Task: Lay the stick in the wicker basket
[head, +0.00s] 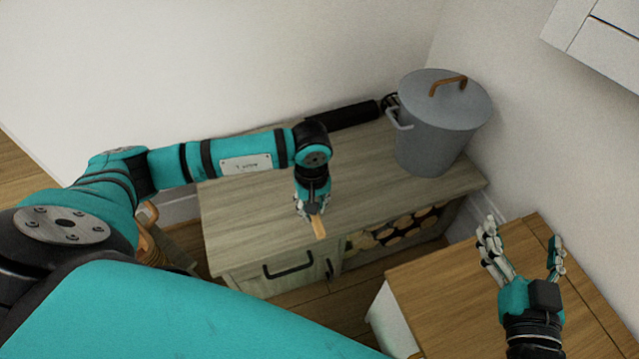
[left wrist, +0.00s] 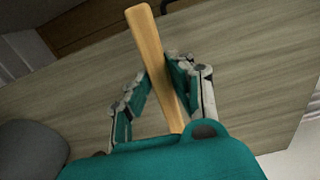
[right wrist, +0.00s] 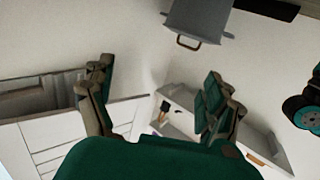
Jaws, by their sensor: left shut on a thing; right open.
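The stick (head: 318,228) is a short light-wood piece. My left gripper (head: 310,208) is shut on it above the front edge of the grey-wood cabinet. In the left wrist view the stick (left wrist: 148,45) stands out between the two fingers, its far end free. A tan, curved thing (head: 150,240) at the left end of the cabinet may be the wicker basket; my left arm hides most of it, so I cannot see inside. My right gripper (head: 523,236) is open and empty over the brown wooden top at the right.
The cabinet (head: 235,210) has a drawer and a niche of cut logs (head: 400,230). The brown wooden top (head: 440,280) is at front right. White walls close the corner.

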